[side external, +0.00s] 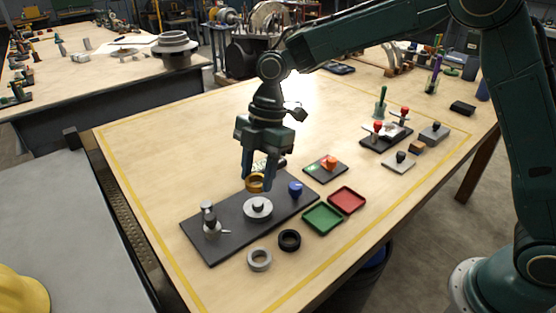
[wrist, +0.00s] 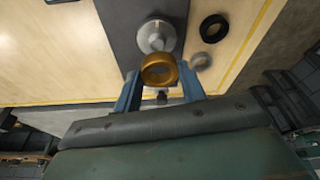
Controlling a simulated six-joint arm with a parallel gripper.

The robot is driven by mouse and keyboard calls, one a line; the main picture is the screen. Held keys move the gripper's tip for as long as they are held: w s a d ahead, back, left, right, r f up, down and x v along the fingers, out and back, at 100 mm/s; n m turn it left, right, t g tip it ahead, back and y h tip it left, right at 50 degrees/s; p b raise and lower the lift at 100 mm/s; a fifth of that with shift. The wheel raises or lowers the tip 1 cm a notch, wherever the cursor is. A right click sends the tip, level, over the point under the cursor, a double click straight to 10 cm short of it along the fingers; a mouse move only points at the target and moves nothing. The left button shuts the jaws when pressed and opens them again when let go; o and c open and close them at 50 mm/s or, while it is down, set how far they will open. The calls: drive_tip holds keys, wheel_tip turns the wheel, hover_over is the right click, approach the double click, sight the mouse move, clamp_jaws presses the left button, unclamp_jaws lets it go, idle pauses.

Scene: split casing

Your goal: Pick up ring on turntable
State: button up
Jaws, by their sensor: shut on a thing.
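A brass-coloured ring (side external: 255,183) is held between the blue fingers of my gripper (side external: 258,180). The ring (wrist: 159,69) also shows in the wrist view between the two fingertips (wrist: 161,84). My gripper is shut on it and points down. The silver turntable (side external: 258,208) with its central hub stands on a dark base plate (side external: 230,222). In the side view the ring is above and slightly behind the turntable, apart from it. In the wrist view the turntable (wrist: 156,37) lies just beyond the ring.
A black ring (side external: 289,240) and a grey ring (side external: 260,260) lie in front of the plate. A clamp (side external: 211,219) and a blue knob (side external: 295,188) stand on the plate. Green (side external: 323,218) and red (side external: 347,200) trays lie to the right.

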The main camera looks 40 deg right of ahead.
wheel_tip(320, 180, up, 14)
idle(0.6)
drive_tip(key=shift+r, duration=0.15)
